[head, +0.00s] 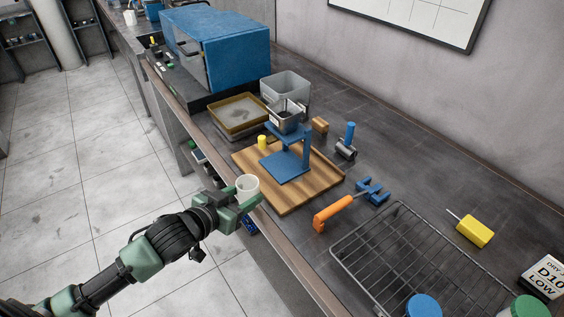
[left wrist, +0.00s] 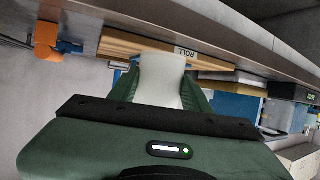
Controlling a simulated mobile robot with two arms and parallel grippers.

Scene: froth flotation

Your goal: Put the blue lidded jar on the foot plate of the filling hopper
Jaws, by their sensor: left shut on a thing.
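The filling hopper has a grey metal bin (head: 285,117) on a blue stand (head: 303,153). Its flat blue foot plate (head: 285,169) rests on a wooden board (head: 325,180) and looks bare. A jar with a blue lid (head: 423,306) stands at the bottom edge of the head view, partly cut off. My left gripper (head: 247,190) is shut on a pale, whitish cup (head: 247,185), held at the bench's front edge, in front of the board. The cup also shows between the fingers in the left wrist view (left wrist: 162,78). My right gripper is not in view.
A wire rack (head: 395,250) stands at the right, beside a green-lidded jar (head: 527,307). An orange-handled tool (head: 333,213) lies between rack and board. A yellow block (head: 262,142) stands beside the stand. A brown-rimmed tray (head: 238,113) and blue cabinet (head: 235,50) are behind.

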